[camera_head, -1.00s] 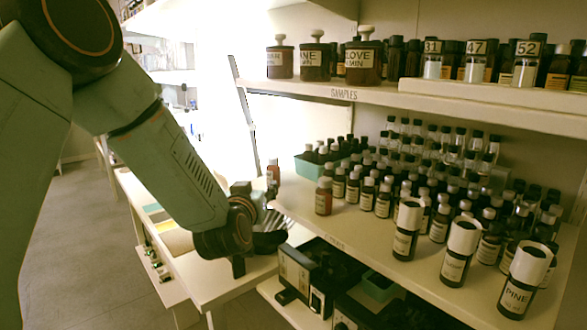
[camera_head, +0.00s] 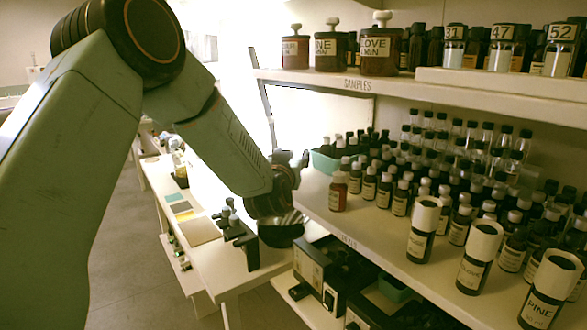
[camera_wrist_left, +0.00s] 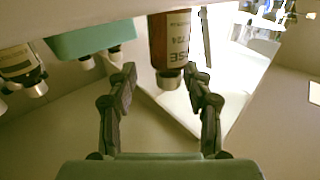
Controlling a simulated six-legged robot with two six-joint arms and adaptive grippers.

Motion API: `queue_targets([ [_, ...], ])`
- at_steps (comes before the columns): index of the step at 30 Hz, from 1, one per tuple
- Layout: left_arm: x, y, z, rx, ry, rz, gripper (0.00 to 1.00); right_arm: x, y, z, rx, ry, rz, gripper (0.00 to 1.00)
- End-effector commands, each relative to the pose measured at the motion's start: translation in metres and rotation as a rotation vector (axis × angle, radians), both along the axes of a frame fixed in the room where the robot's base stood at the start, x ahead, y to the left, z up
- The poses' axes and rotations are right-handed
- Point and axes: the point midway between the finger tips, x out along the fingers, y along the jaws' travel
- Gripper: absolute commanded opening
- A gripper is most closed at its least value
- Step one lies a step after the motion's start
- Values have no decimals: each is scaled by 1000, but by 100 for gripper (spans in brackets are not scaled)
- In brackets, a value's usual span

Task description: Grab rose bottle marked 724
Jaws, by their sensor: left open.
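My left gripper (camera_wrist_left: 160,74) is open, with one finger on each side and no visible contact with the bottle. In the head view my left gripper (camera_head: 293,158) is beside the left end of the lower shelf, and the 724 bottle cannot be made out there. My right gripper is out of view.
A teal tray (camera_head: 323,163) with bottles sits beside the gripper; it also shows in the left wrist view (camera_wrist_left: 90,40). Another red-brown bottle (camera_head: 338,191) stands before the tray. Crowded bottle rows fill the shelf to the right. The samples shelf (camera_head: 400,90) is above.

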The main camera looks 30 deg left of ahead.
Motion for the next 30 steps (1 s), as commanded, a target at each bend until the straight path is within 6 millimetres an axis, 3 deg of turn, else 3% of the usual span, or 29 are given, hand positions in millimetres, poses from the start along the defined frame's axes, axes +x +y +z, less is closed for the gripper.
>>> queue_targets([
  [4,12,4,-1,-1,0,1,51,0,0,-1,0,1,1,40],
  [13,16,4,-1,-2,1,-2,50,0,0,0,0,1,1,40],
  [30,15,4,-1,-2,1,-1,2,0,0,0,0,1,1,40],
])
